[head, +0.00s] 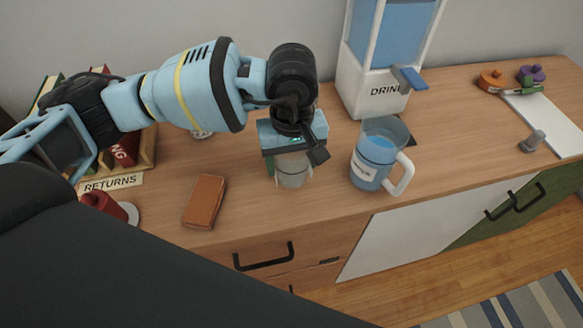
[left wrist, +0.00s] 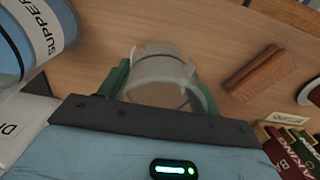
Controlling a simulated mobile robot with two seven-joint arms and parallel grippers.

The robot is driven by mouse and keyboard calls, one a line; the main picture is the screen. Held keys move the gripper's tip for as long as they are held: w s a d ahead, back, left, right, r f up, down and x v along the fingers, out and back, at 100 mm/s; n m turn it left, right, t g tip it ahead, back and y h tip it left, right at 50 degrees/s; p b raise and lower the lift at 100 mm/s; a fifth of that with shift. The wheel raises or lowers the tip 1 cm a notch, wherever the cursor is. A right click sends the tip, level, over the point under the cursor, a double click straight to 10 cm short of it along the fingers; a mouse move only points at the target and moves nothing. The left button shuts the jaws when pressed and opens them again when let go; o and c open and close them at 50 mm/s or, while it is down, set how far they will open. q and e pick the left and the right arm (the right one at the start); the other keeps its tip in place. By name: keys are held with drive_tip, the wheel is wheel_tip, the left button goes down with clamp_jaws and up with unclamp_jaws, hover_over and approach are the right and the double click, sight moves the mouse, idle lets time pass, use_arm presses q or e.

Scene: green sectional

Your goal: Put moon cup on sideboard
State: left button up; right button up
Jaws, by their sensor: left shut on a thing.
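A pale translucent cup (head: 293,172), which I take to be the moon cup, is upright under my left gripper (head: 291,164). My left gripper points down over the sideboard (head: 330,200) and is shut on the cup. In the left wrist view the cup (left wrist: 160,68) sits between the green fingers of the left gripper (left wrist: 160,85). The cup's base is at or just above the wooden top; I cannot tell whether it touches. Any moon mark on it cannot be made out. My right gripper is not in view.
A labelled jug (head: 373,158) stands close right of the cup, before a drink dispenser (head: 380,75). A brown wallet-like block (head: 204,201) lies to the left. A book crate (head: 147,150) and red cup (head: 103,204) are farther left.

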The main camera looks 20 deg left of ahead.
sight(292, 172)
use_arm(q)
drive_tip(key=shift+f, duration=1.75)
drive_tip(key=shift+f, duration=0.15)
drive_tip(key=o, duration=1)
wheel_tip(292, 172, up, 12)
drive_tip(key=shift+r, duration=0.2)
